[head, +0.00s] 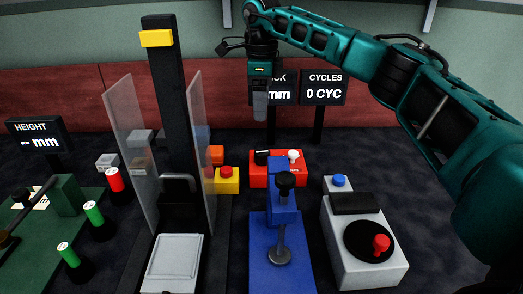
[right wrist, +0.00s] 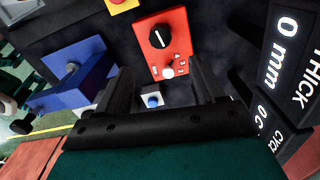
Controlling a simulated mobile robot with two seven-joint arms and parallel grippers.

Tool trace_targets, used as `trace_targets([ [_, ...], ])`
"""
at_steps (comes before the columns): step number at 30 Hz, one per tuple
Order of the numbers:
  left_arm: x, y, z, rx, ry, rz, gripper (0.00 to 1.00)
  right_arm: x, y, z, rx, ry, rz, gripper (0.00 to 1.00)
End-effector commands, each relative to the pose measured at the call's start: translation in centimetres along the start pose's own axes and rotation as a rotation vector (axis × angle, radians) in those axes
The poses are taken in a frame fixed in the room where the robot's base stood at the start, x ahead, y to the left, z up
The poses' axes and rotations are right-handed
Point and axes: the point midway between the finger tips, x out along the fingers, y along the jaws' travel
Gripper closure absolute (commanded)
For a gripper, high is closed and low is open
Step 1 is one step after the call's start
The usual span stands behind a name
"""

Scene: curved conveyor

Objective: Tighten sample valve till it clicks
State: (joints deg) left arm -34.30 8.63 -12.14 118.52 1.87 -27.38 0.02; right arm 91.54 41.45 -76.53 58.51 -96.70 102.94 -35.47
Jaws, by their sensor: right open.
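No part here is clearly marked as the sample valve, so I cannot tell which one it is. A red box (head: 276,180) in the middle of the table carries a black knob (head: 262,157) and a white knob (head: 293,156). In the right wrist view the black knob (right wrist: 158,36) has a white line, and the white knob (right wrist: 168,72) has small marks beside it. My right gripper (head: 260,106) is open and empty, pointing down above and behind the red box, apart from it. Its fingers (right wrist: 160,68) also show in the right wrist view. My left gripper is not in view.
A blue stand (head: 262,262) with a black top knob (head: 285,180) is in front of the red box. Right are a blue button (head: 339,181) and a grey box (head: 368,272) with a red knob (head: 381,244). A tall black column (head: 163,75) with clear panels stands left.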

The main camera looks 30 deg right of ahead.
Motion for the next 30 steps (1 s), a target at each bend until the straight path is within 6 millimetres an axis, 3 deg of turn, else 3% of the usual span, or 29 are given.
trace_targets([
  [5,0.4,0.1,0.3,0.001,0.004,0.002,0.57,1.6,0.0,-0.1,-0.029,0.002,0.002,0.31],
  [15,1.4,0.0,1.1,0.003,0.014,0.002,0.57,8.5,0.1,-0.1,-0.025,0.003,0.003,0.31],
  [21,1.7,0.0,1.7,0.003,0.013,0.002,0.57,11.5,0.0,-0.1,-0.024,0.001,0.001,0.31],
  [30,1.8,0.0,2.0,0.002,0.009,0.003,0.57,12.8,0.0,-0.1,-0.025,0.0,0.0,0.31],
])
